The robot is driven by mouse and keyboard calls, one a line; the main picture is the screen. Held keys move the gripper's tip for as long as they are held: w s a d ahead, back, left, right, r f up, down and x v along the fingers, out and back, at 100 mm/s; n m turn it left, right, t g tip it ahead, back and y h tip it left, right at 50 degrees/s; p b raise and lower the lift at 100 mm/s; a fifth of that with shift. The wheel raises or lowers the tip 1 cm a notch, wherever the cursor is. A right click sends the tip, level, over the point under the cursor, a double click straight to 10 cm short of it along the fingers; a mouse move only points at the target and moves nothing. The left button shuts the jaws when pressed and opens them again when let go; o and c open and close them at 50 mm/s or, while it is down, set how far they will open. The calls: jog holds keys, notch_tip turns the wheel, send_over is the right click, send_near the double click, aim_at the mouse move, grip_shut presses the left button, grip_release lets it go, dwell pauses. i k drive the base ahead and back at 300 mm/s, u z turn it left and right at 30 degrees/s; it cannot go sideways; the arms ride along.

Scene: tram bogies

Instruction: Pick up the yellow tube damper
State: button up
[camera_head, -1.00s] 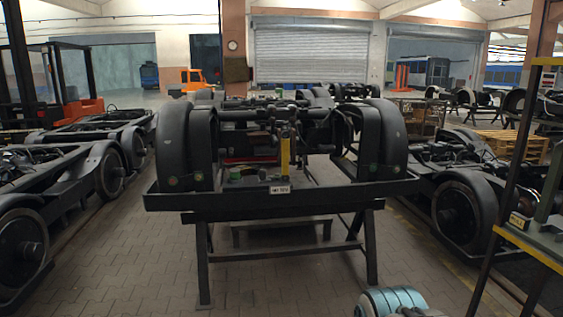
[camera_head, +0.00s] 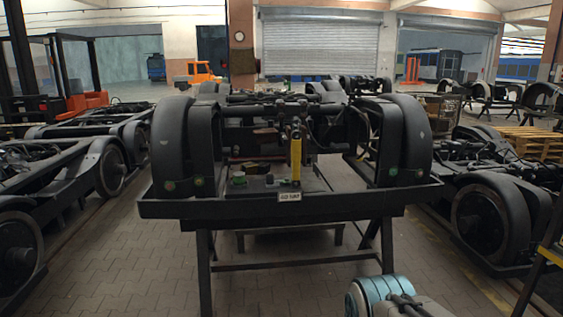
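The yellow tube damper (camera_head: 296,160) stands upright near the middle of the dark bogie frame (camera_head: 240,208), just above a small white label plate. Its lower end is close to the front beam. A part of my own arm, light blue and grey, shows at the bottom right. My gripper cannot be made out, so I cannot see whether it is open or shut.
The bogie rests on a dark trestle stand (camera_head: 204,275). Other bogies stand on both sides, with wooden pallets (camera_head: 535,140) at the right. Paved floor is free in front and to the left.

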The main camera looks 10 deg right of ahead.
aim_at(296, 141)
jog(key=i, duration=1.6)
jog(key=z, duration=0.25)
jog(key=i, duration=1.35)
jog(key=z, duration=0.25)
